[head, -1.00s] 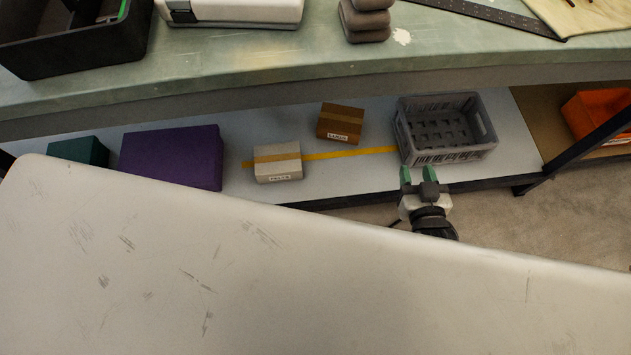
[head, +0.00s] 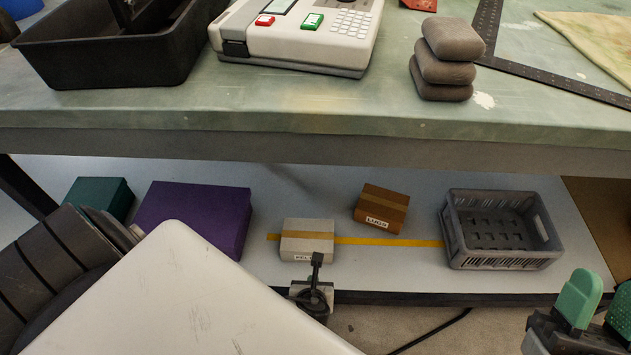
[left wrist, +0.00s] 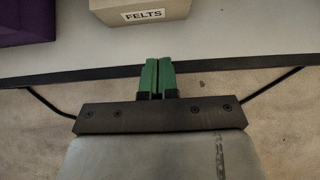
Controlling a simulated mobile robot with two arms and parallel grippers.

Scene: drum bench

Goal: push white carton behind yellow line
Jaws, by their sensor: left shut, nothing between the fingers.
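The white carton (head: 306,228), a pale box with a tan tape band and a FELTS label, sits on the low shelf. The yellow line (head: 390,242) shows at both its left and right sides, so the carton straddles it. The carton (left wrist: 135,8) is cut off at the top of the left wrist view. My left gripper (head: 317,259) is just in front of the carton's label side; I cannot tell whether it touches in the head view. In the left wrist view its green fingers (left wrist: 157,75) are together and empty, short of the carton. My right gripper (head: 600,292) is open and empty at lower right.
A brown carton (head: 382,207) stands behind the line, right of the white one. A purple box (head: 200,212) is close on the left, with a teal box (head: 100,197) beyond. A grey crate (head: 500,232) stands right. The workbench (head: 300,120) overhangs the shelf.

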